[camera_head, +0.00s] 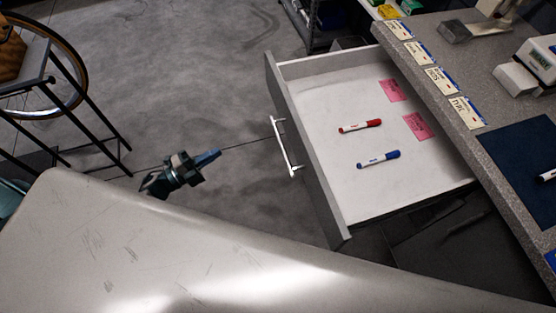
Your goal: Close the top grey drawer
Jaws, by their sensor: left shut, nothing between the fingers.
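The top grey drawer (309,154) stands pulled out from under the speckled counter. Its front panel faces left and carries a pale bar handle (285,148). A red marker (360,126), a blue marker (378,159) and two pink notes (393,90) lie inside on the white drawer bottom. My left gripper (217,155) is left of the handle, apart from it, with its shut, empty fingers pointing right toward the drawer front. My right gripper is not in view.
The counter (440,75) on the right carries several labelled cards, a dark blue mat (520,160) and white devices. A stool (60,100) with a wheel-like ring stands at left. The grey floor (190,70) between stool and drawer is clear.

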